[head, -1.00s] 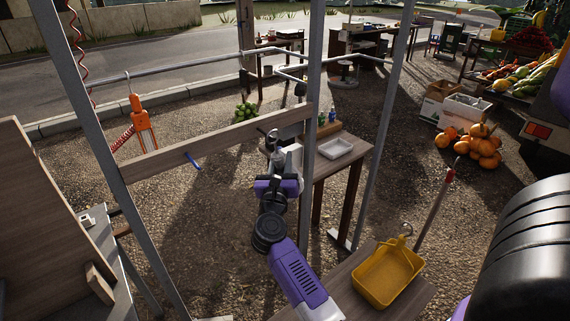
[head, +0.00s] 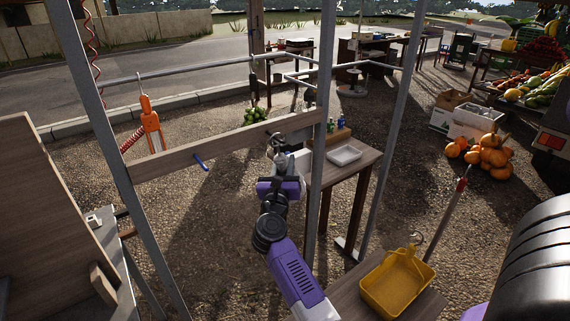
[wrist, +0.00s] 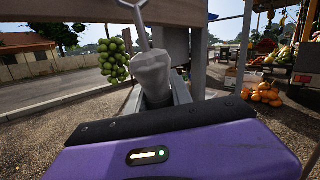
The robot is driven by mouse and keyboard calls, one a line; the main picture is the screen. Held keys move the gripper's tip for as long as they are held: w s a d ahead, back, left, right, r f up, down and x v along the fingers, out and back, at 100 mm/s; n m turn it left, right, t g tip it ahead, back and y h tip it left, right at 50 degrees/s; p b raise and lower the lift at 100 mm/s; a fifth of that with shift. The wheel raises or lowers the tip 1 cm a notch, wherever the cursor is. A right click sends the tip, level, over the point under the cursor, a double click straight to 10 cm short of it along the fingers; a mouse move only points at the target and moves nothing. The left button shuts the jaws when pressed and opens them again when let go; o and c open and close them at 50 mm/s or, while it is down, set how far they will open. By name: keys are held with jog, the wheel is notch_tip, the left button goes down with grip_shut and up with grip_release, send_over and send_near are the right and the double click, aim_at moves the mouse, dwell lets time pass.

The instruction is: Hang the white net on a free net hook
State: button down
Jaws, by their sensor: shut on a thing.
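My gripper (head: 279,158) is shut on the white net, just in front of the wooden beam. In the wrist view the net (wrist: 152,72) is a pale, bunched bundle upright between the grey fingers, with a thin pale loop or cord rising above it. A blue hook (head: 201,162) sticks out of the wooden beam (head: 225,146), left of my gripper, and looks empty. Whether the net touches the beam I cannot tell.
Metal posts (head: 322,130) stand right beside my gripper. Green fruit (wrist: 115,60) hangs beyond the beam. A small table with a white tray (head: 345,155) stands at right. A yellow bin (head: 396,284) is in front. Gravel between is clear.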

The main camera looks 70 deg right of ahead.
aim_at(282, 173)
jog(key=shift+r, duration=0.1)
jog(key=c, duration=1.1)
grip_release()
jog(key=shift+o, duration=0.2)
jog(key=shift+f, duration=0.2)
jog(key=b+v, duration=0.1)
jog(key=v, duration=0.7)
jog(key=shift+f+b, duration=0.1)
jog(key=shift+b, duration=0.2)
